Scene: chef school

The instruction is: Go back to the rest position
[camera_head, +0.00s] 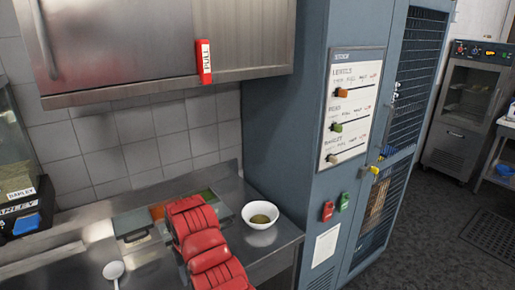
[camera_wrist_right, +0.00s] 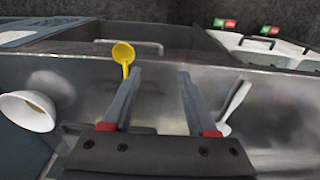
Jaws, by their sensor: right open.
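My right arm (camera_head: 205,245), red and ribbed, rises over the steel counter in the lower middle of the head view. Its gripper is hidden behind the arm there. In the right wrist view my right gripper (camera_wrist_right: 160,78) is open, with nothing between its two fingers. My left arm and left gripper are in neither view.
A white bowl (camera_head: 260,215) with brownish contents stands right of my arm. A white ladle (camera_head: 114,271) lies left of it. A yellow ladle (camera_wrist_right: 124,55) shows beyond the fingers. A steel cabinet (camera_head: 150,45) hangs above; a tall blue-grey cabinet (camera_head: 290,120) stands right.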

